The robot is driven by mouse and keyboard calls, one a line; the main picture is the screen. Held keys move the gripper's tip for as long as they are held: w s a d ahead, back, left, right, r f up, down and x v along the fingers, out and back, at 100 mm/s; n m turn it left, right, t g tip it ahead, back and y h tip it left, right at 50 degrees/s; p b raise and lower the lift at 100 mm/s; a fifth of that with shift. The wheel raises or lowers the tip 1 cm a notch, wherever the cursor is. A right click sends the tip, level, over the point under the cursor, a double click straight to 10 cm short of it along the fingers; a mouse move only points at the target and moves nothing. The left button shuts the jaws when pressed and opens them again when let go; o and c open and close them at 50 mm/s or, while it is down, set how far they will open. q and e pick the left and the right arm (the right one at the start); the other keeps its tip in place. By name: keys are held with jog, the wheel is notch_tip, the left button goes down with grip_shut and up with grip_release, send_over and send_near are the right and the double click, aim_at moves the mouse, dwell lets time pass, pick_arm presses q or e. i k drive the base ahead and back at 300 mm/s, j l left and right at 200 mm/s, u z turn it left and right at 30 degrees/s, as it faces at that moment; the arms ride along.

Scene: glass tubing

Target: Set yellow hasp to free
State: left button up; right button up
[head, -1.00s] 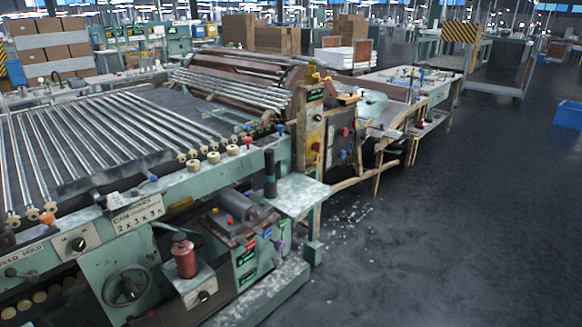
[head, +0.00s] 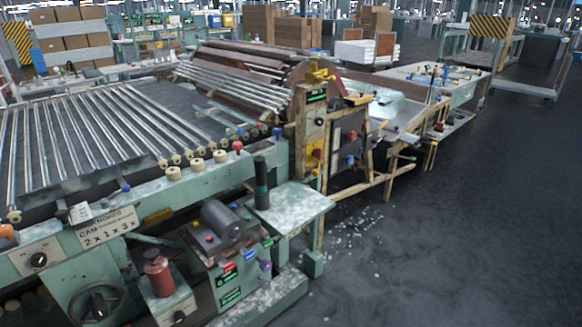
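Two yellow parts show on the upright end panel (head: 313,115) of the green glass-tubing machine. One yellow piece (head: 318,74) sits at the top of the panel. A yellow patch (head: 312,158) sits lower on its face, beside a dark plate with red and blue knobs (head: 350,146). They are too small for me to tell which is the hasp or how it is set. Neither of my grippers is in view.
The machine's roller bed (head: 75,135) fills the left. A green side shelf (head: 290,205) and a control box (head: 225,250) jut out in front of the panel. Wooden framing (head: 375,180) stands to the right. Dark floor (head: 460,230) is open at right, with white bits scattered near the machine.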

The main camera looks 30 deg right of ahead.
aim_at(315, 172)
jog(key=i+l+u, duration=0.1)
jog(key=l, duration=0.65)
jog(key=i+l+u, duration=0.1)
jog(key=l, duration=0.7)
jog(key=i+l+u, duration=0.1)
jog(key=l, duration=0.7)
jog(key=i+l, duration=0.1)
jog(key=l, duration=0.7)
jog(key=i+u, duration=0.05)
